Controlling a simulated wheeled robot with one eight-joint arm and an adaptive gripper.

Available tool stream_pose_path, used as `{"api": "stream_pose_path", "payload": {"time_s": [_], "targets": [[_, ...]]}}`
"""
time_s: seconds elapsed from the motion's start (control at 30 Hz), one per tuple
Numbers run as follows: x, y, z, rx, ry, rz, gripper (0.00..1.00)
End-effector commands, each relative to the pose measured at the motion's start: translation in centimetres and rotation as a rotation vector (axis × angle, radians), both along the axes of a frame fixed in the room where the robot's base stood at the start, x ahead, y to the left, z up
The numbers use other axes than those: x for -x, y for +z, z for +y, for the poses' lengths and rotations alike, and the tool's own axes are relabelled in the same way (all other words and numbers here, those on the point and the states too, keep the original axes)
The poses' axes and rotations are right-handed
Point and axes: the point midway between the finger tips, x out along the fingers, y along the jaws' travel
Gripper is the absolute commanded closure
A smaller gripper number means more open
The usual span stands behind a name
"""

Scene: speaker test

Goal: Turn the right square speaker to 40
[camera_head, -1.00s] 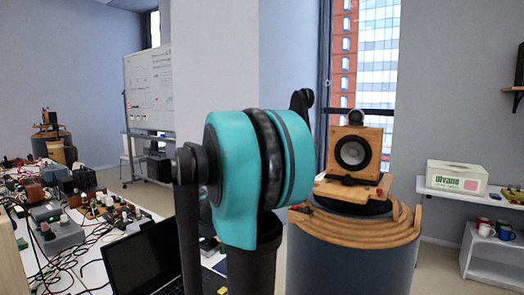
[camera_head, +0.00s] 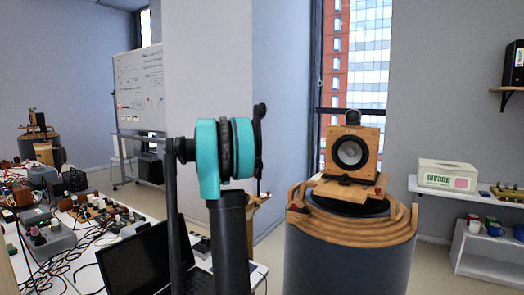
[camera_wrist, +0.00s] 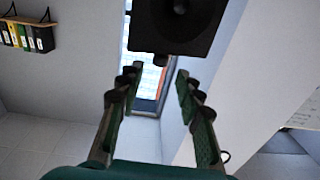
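The right square speaker (camera_head: 366,140) is a light wooden box with a round dark-rimmed cone and a pale centre. It stands upright on a wooden base plate (camera_head: 331,188) over a dark turntable, with its front towards the head camera. No angle scale is readable. My gripper (camera_wrist: 157,78) shows in the wrist view, with its two dark fingers apart and nothing between them. The head view shows my teal arm joint left of the speaker, but the gripper itself cannot be made out there. A dark square body with a round recess fills the wrist view's top; I cannot tell what it is.
The speaker stands on a round grey pedestal (camera_head: 345,262) with stepped wooden rings. A cluttered table with a black laptop (camera_head: 140,257) lies left. Another pedestal (camera_head: 41,146) is far left. A white shelf (camera_head: 487,255) stands right. Floor shows between the pedestal and shelf.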

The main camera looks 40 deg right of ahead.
Motion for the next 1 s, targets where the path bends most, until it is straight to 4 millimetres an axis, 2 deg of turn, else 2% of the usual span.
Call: {"api": "stream_pose_path", "payload": {"time_s": [0.03,0.23,0.5,0.7,0.97,1.0], "targets": [[-0.4,0.0,-1.1,0.0,-0.003,0.0,0.64],[-2.1,0.0,-4.7,0.0,-0.002,0.0,0.64],[-3.9,0.0,-8.3,-0.001,-0.001,0.0,0.64],[-4.4,0.0,-9.4,-0.001,-0.001,0.0,0.64],[-4.4,0.0,-9.5,-0.001,0.0,0.0,0.64],[-4.4,0.0,-9.5,-0.001,0.0,0.0,0.67]]}}
